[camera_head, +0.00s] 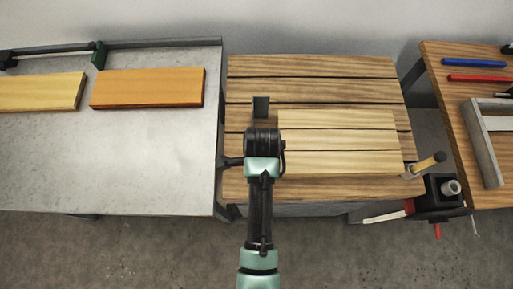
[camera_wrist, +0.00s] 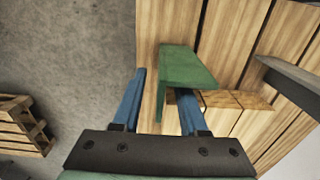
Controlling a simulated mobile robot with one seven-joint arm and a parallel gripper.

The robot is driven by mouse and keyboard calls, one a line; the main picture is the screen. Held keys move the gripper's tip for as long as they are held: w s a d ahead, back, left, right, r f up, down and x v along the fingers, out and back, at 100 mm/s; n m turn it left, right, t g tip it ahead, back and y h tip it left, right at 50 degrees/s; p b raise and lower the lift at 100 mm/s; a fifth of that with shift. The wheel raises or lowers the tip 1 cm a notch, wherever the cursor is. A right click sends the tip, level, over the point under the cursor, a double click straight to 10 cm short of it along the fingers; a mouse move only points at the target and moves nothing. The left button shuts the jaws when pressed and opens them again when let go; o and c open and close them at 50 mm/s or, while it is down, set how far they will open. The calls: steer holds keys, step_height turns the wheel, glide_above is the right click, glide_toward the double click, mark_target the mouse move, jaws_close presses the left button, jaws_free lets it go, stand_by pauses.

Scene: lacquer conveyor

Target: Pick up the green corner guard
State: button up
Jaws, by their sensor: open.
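The green corner guard (camera_wrist: 190,68) is an L-shaped piece in the wrist view, with a flat top and a narrow flange at its left side. It lies at the wooden planks, near the ends of several pale boards. My gripper (camera_wrist: 162,82) is open, with blue fingers. The left finger is to the left of the flange with a gap. The right finger runs up to the guard and its tip is hidden under the top plate. I cannot tell whether it touches. In the head view my wrist covers this spot, and the guard cannot be made out.
Pale boards (camera_head: 340,145) lie on a slatted wooden table (camera_head: 310,66). A dark upright block (camera_head: 261,106) stands just beyond my wrist. A grey table (camera_head: 150,150) at left bears an orange board (camera_head: 148,88) and a yellow board (camera_head: 42,92). A clamp (camera_head: 437,200) is at right.

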steer(key=shift+f, duration=1.5)
jaws_close()
